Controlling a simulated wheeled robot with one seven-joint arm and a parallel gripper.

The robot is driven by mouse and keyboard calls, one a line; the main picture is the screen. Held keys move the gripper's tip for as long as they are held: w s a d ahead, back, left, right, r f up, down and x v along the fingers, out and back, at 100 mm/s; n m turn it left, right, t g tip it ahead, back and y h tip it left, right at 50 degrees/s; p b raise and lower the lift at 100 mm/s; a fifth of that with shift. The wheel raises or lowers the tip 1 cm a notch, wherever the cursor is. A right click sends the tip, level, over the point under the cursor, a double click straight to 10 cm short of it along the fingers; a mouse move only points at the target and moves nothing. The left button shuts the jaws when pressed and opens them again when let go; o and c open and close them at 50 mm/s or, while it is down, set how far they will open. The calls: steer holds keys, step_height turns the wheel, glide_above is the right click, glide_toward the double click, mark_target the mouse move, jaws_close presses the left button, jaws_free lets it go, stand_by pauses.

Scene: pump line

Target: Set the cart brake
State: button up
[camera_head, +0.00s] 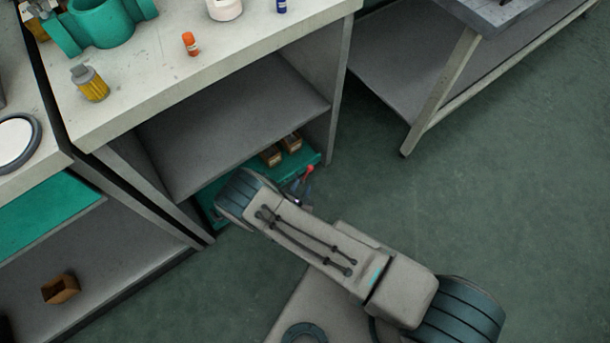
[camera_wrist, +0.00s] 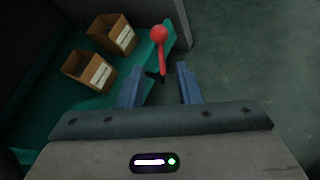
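A lever with a red ball knob (camera_wrist: 159,35) and a red stem stands at the edge of a green cart (camera_wrist: 45,118) in the wrist view. The head view shows the red knob (camera_head: 310,168) too, beside the lower shelf space. My gripper (camera_wrist: 160,70) is open, its two blue-grey fingers spread on either side of the lever's lower part. The knob lies beyond the fingertips in the picture. I cannot tell whether a finger touches the lever. In the head view my arm hides much of the green cart (camera_head: 206,199) and part of the gripper.
Two small brown boxes (camera_wrist: 88,72) sit on the green cart, left of the lever. The grey bench (camera_head: 245,75) stands over it, with its leg close by. Another table (camera_head: 440,95) stands at the upper right. The green floor (camera_head: 500,190) to the right is clear.

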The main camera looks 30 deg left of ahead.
steer(key=shift+v, duration=1.1)
steer(key=shift+c, duration=0.3)
